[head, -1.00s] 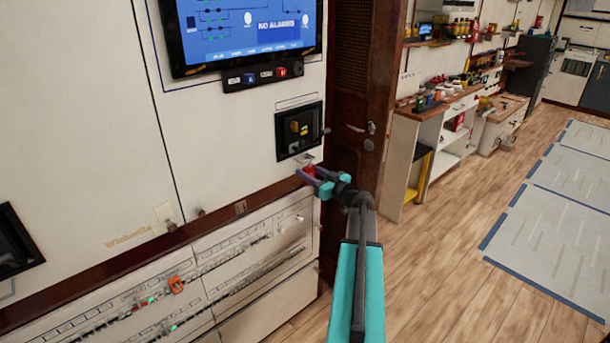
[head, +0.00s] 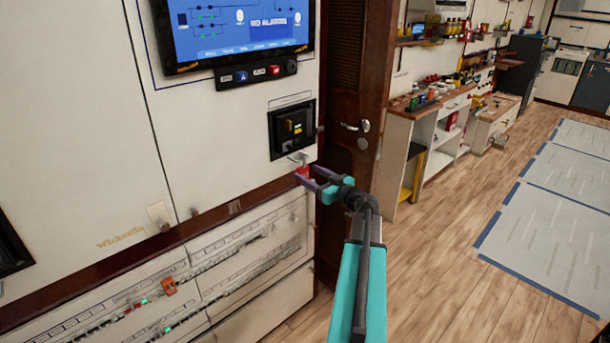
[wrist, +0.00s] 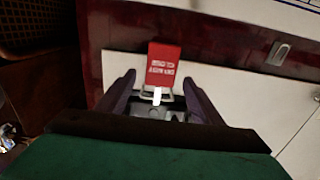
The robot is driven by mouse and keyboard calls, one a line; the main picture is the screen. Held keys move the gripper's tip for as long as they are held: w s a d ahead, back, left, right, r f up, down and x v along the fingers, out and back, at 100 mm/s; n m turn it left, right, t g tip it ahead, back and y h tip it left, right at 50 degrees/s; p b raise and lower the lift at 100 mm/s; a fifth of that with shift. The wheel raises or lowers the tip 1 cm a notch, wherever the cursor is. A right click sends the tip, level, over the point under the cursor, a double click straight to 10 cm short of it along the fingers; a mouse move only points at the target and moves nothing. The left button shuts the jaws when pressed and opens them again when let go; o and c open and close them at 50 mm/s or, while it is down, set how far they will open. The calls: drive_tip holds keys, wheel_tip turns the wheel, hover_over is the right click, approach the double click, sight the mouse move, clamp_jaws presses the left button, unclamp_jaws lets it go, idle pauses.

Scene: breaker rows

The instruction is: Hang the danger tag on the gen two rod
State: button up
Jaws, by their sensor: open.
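The red danger tag (head: 302,171) is at the panel face, just under a small metal rod (head: 298,157) below the black breaker unit. It looks to hang from that rod, but the contact is too small to tell. In the wrist view the tag (wrist: 163,62) shows its white lettering upside down, with a pale strip at its near end. My gripper (head: 308,176) is open, its dark fingers on either side of the tag's near end. In the wrist view the gripper (wrist: 160,84) shows a gap between each finger and the tag.
The black breaker unit (head: 292,130) sits just above my gripper, with a screen (head: 235,30) higher up. Breaker rows (head: 170,287) with an orange piece (head: 169,287) lie low at left. A wooden door (head: 350,110) stands to the right. The wooden floor (head: 430,270) is open.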

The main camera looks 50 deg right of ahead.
drive_tip(key=s+b, duration=0.2)
drive_tip(key=s, duration=0.7)
drive_tip(key=shift+s+a, duration=0.35)
drive_tip(key=shift+s, duration=0.05)
